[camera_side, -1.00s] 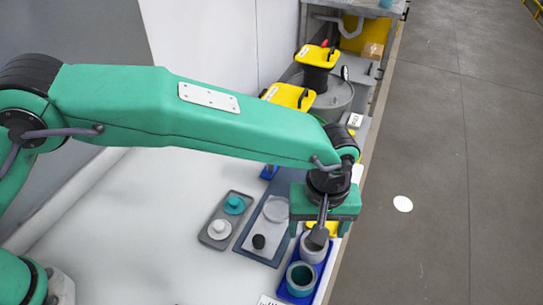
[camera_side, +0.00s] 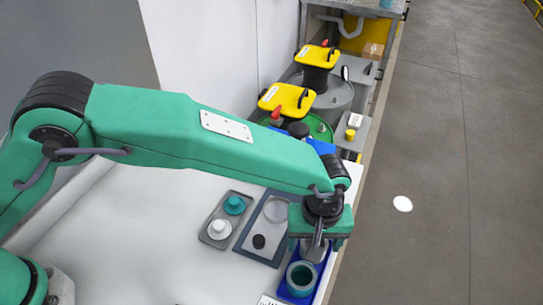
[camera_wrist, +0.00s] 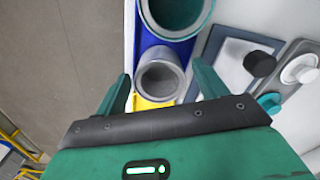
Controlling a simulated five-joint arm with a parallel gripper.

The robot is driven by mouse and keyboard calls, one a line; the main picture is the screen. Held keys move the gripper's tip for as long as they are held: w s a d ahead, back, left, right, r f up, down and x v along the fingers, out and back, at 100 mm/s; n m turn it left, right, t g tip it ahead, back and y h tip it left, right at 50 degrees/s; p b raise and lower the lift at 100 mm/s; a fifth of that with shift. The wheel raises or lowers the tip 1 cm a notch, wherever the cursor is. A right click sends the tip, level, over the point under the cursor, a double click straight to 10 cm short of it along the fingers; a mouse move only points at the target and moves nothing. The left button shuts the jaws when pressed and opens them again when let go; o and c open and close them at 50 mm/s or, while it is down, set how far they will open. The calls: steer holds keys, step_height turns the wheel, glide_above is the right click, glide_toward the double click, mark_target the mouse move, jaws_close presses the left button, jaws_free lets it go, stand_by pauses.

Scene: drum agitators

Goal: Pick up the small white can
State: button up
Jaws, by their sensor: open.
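The small white can (camera_wrist: 160,82), pale grey-white and open-topped, stands in a blue tray (camera_wrist: 149,35). In the wrist view it lies between the two finger tips, with a gap on each side. In the side view the can (camera_side: 315,252) is partly hidden behind my gripper (camera_side: 315,243). My gripper (camera_wrist: 161,75) is open and empty, pointing down just over the can. How far the fingers reach down beside the can I cannot tell.
A larger teal can (camera_side: 300,278) stands in the same tray, close beside the white can. A grey tray (camera_side: 207,240) holds a teal and a white lid-like piece. A blue-grey tray (camera_side: 243,247) has a black knob. Drums with yellow tops (camera_side: 287,97) stand behind.

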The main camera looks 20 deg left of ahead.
stand_by(0.3)
steer(key=c, duration=1.1)
steer(key=shift+o, duration=0.2)
steer(key=shift+r, duration=0.15)
steer(key=shift+r, duration=0.5)
steer(key=r, duration=0.3)
steer(key=shift+s+r, duration=0.15)
steer(key=shift+s, duration=0.05)
steer(key=s+d+r, duration=0.1)
steer(key=s+r, duration=0.5)
steer(key=s, duration=0.5)
steer(key=shift+d+r, duration=0.2)
steer(key=shift+r, duration=0.05)
